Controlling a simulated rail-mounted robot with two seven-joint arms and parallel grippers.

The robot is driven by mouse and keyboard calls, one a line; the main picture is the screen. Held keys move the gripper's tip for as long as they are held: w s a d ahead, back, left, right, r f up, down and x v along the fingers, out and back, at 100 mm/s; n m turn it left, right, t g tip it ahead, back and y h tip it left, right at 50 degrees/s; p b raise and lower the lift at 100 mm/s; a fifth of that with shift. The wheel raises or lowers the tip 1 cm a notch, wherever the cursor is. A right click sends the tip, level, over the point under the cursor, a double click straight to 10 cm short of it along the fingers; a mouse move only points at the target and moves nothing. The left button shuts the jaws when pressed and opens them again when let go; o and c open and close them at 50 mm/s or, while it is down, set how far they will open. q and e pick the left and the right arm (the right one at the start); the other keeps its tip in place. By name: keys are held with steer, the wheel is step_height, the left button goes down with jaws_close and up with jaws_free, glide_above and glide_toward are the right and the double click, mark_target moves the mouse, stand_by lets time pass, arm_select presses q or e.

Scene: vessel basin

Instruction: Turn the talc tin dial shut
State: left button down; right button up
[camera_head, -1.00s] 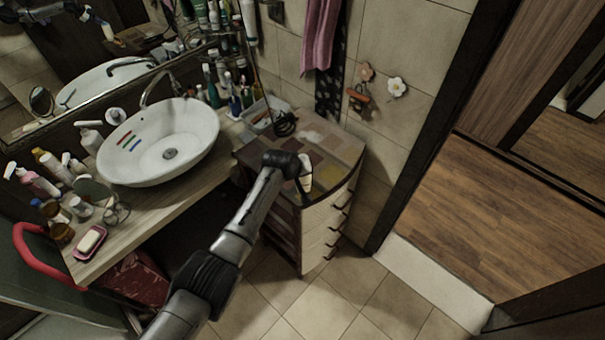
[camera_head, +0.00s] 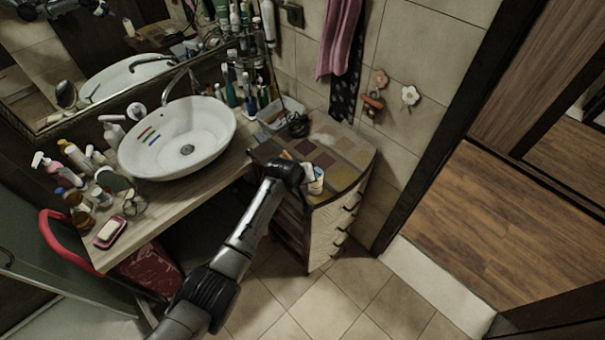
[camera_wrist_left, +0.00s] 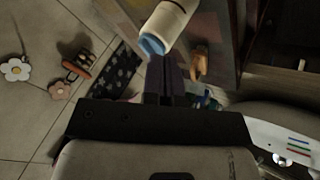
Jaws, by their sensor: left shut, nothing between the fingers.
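The talc tin is a small cream cylinder (camera_head: 316,184) near the front edge of the patchwork cabinet top. In the left wrist view the tin (camera_wrist_left: 168,22) is at the top centre, with a light blue end (camera_wrist_left: 152,46) towards my fingers. My left gripper (camera_wrist_left: 166,72) is shut and empty, its dark fingertips close to the blue end. I cannot tell whether they touch it. In the head view my left wrist hides the fingers and part of the tin's surroundings. The dial's setting is too small to read. My right gripper is not in view.
The drawer cabinet (camera_head: 345,158) has handles down its front. A grey tray (camera_head: 277,112) with a dark coiled item stands at its back. A white basin (camera_head: 185,130) and several bottles fill the counter to the left. Tiled floor (camera_head: 355,290) lies in front.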

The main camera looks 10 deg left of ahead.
arm_select(q)
steer(key=s+r, duration=0.4)
steer(key=r, duration=0.1)
steer(key=shift+a+r, duration=0.2)
steer(key=shift+r, duration=0.1)
steer(key=shift+s, duration=0.1)
